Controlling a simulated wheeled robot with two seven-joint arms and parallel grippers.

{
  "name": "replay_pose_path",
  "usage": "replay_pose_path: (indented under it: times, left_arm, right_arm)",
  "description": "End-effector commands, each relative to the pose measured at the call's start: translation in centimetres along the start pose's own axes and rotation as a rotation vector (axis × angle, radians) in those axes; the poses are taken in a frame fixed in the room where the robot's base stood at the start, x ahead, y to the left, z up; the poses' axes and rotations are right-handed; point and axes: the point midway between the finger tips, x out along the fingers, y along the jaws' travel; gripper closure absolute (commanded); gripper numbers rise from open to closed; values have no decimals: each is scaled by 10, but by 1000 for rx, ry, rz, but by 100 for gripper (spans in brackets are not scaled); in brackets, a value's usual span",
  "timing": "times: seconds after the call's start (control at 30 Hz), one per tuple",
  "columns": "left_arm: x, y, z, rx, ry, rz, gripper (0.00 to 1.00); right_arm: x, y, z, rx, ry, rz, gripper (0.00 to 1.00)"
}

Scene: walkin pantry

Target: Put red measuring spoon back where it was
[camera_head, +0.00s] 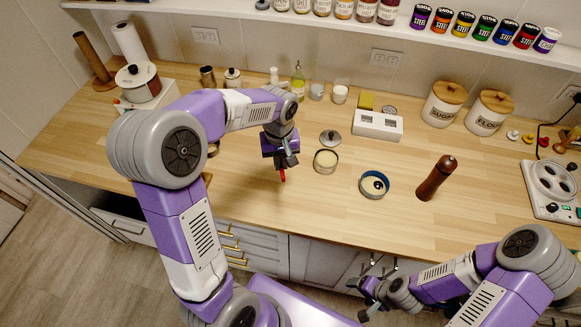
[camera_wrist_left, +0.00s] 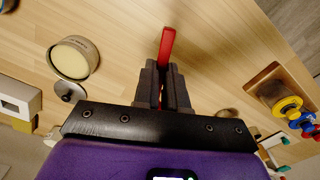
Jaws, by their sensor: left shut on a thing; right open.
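The red measuring spoon (camera_head: 282,176) hangs below my left gripper (camera_head: 284,162), above the bare counter. In the left wrist view its red handle (camera_wrist_left: 167,45) sticks out from between the closed fingers of my left gripper (camera_wrist_left: 163,72). The rest of the spoon is hidden by the fingers. My right gripper (camera_head: 368,292) is open and empty, low in front of the counter's front edge. A wooden holder (camera_wrist_left: 272,82) with yellow, blue and red round pieces (camera_wrist_left: 291,104) shows at the right of the left wrist view. My left arm mostly hides that area in the head view.
An open cream-filled canister (camera_head: 326,162), its lid (camera_head: 330,138), a blue-rimmed canister (camera_head: 374,186) and a pepper mill (camera_head: 436,178) stand right of my left gripper. A white box (camera_head: 378,125) is behind. The counter front (camera_head: 300,210) is clear.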

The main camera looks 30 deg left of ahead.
Motion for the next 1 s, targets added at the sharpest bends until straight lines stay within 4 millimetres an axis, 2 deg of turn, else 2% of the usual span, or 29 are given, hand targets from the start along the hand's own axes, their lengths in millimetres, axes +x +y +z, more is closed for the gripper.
replay_pose_path:
  times: [0.23, 0.47, 0.7, 1.0]
  left_arm:
    - [46, -1, 0, -6, 1, -4, 100]
    - [65, -1, 0, -5, 2, -3, 100]
    - [96, -1, -1, -5, 1, -3, 100]
    - [98, -1, -1, -4, 3, -1, 100]
  right_arm:
    - [9, 4, 0, 1, -2, 0, 22]
    - [12, 4, 0, 0, -1, 0, 22]
    - [17, 7, 0, 0, -1, 0, 22]
    - [18, 7, -1, 0, 0, 0, 22]
